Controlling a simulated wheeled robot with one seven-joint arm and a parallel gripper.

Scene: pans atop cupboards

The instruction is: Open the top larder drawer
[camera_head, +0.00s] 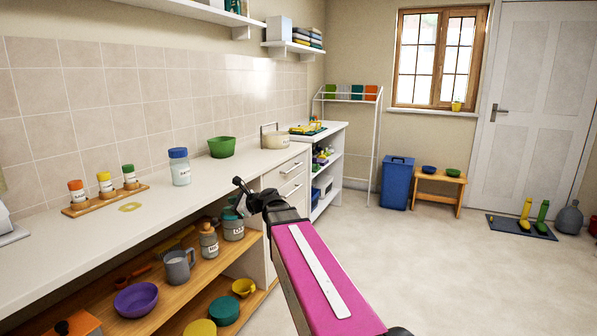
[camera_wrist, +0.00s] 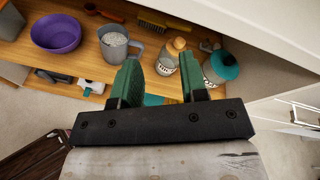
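A white drawer unit is set under the counter, right of the open shelves, and its top drawer (camera_head: 287,171) appears closed. The top drawer's bar handle (camera_head: 292,167) is visible, with a second handle (camera_head: 292,189) below it. My gripper (camera_head: 240,196) is left of the drawer fronts, before the shelf, apart from the handles. The wrist view shows my gripper (camera_wrist: 160,82) open, with nothing between its green-padded fingers. A metal handle (camera_wrist: 304,116) shows at that view's right edge; I cannot tell which drawer it belongs to. My arm hides part of the lower unit.
The wooden shelf holds a purple bowl (camera_head: 136,299), a grey mug (camera_head: 179,267) and jars (camera_head: 209,241) close to my gripper. The white counter (camera_head: 215,183) runs above. The floor (camera_head: 430,270) to the right is open, with a blue bin (camera_head: 396,183) farther back.

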